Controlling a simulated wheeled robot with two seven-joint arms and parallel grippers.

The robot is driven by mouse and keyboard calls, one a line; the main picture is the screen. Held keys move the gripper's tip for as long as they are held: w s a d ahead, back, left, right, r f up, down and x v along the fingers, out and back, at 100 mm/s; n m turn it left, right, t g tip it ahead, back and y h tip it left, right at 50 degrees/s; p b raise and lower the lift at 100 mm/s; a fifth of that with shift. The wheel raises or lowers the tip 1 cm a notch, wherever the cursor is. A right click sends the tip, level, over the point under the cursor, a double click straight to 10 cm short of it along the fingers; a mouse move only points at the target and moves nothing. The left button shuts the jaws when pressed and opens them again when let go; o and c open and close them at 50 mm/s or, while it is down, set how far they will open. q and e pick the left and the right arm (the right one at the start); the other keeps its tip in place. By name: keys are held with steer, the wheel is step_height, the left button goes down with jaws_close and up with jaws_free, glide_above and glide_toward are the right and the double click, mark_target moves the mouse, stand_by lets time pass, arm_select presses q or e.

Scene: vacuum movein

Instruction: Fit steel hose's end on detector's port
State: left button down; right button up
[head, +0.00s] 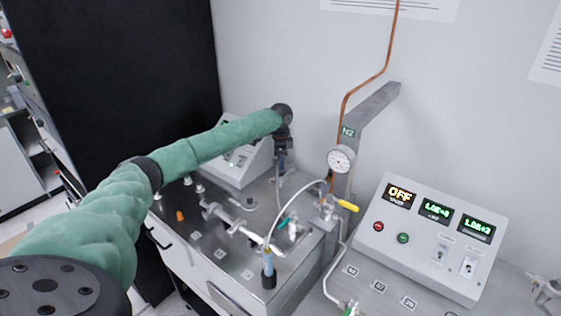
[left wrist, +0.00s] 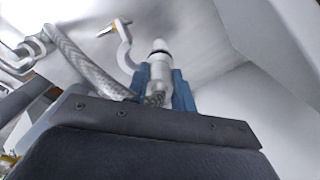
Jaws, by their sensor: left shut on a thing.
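My left gripper (head: 283,160) hangs down at the end of the green-sleeved arm, above the back of the steel bench top. In the left wrist view its blue fingers (left wrist: 182,92) are shut on a metal end fitting, the steel hose's end (left wrist: 160,68). The braided steel hose (left wrist: 85,65) runs off to the upper left there. In the head view a thin grey length of hose (head: 277,185) hangs below the gripper. I cannot tell which fitting is the detector's port. My right gripper is not in view.
A sloped console (head: 238,167) is behind. A post with a gauge (head: 341,158), a yellow-handled valve (head: 347,205) and a display box (head: 425,235) are to the right.

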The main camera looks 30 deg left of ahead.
arm_select(q)
steer(key=shift+f, duration=0.5)
stand_by(0.8)
steer(key=c, duration=1.1)
jaws_free()
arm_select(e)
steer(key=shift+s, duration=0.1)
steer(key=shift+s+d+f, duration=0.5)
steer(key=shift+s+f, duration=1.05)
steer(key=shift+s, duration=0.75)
arm_select(q)
steer(key=shift+r, duration=0.25)
step_height(320, 180, up, 6)
steer(key=b, duration=0.3)
steer(key=shift+f, duration=0.25)
steer(key=shift+r, duration=0.9)
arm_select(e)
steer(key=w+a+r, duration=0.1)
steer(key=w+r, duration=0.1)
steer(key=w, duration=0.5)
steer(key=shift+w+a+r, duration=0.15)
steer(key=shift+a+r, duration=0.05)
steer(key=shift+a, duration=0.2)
